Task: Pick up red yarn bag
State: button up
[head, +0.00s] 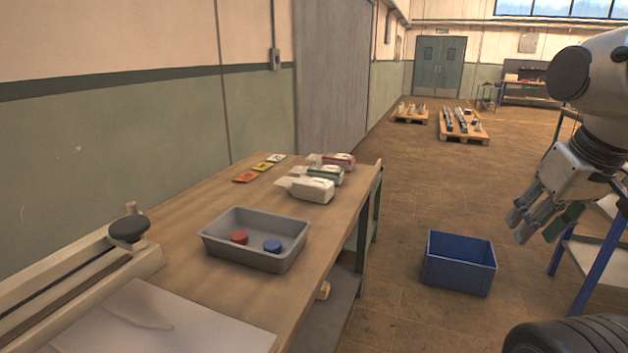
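The red yarn bag (343,160) is a small packet with a white label, lying at the back of a row of bags on the wooden workbench. A green bag (328,175) lies just in front of it, and a white bag (312,190) is nearest. The green bag partly hides the red one. My gripper (538,228) hangs at the right, over the floor and well away from the bench. Its fingers point down and look spread, with nothing visible between them.
A grey tray (215,240) with a red and a blue round piece stands on the workbench (205,200). Several flat coloured cards (262,167) lie near the wall. A blue crate (459,264) stands on the floor between bench and arm. A blue-legged shelf (588,265) is at right.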

aim_at(347, 162)
jog(key=i+l, duration=0.5)
jog(key=i, duration=0.15)
jog(key=i+l, duration=0.5)
jog(key=i, duration=0.15)
jog(key=i+l, duration=0.5)
jog(key=i, duration=0.15)
jog(key=i+l+u, duration=0.25)
jog(key=i+l, duration=0.3)
jog(key=i+l+u, duration=0.25)
jog(key=i+l, duration=0.2)
jog(key=l, duration=0.15)
jog(key=u, duration=1.1)
